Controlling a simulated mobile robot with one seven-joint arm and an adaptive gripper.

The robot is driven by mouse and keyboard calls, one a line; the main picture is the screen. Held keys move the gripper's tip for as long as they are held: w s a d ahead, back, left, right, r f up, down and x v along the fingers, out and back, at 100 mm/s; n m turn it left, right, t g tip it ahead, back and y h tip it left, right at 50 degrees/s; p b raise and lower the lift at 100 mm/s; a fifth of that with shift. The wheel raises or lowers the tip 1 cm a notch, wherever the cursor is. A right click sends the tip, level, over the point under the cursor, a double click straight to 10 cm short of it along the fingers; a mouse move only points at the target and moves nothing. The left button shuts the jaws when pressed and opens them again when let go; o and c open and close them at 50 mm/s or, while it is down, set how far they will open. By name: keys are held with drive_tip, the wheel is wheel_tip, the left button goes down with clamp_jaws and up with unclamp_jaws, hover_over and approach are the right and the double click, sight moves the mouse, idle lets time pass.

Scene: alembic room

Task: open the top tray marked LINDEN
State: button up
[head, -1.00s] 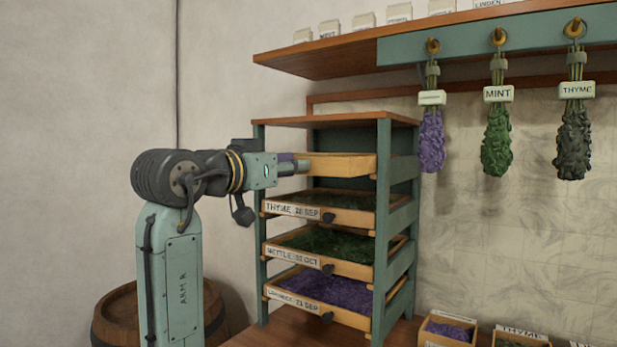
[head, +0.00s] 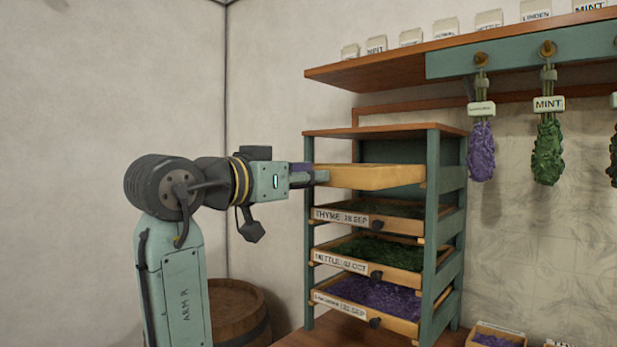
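The top tray (head: 375,177) is the uppermost wooden tray in the green drying rack. Its pale wood face shows, but no LINDEN label can be read on it. My gripper (head: 318,177) is at the left end of this tray, overlapping it in the picture and hiding part of it. I cannot tell whether the fingers are shut on a knob. The tray's knob is hidden, and how far the tray is out of the rack is unclear.
Below are the thyme tray (head: 375,217), nettle tray (head: 372,252) and a tray of purple herb (head: 372,297). Herb bundles hang from hooks at right, including mint (head: 548,152). A wooden shelf (head: 385,69) juts above the rack. A barrel (head: 240,312) stands low behind my arm.

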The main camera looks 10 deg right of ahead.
drive_tip(key=o, duration=0.4)
drive_tip(key=shift+a, duration=0.1)
drive_tip(key=v, duration=1.2)
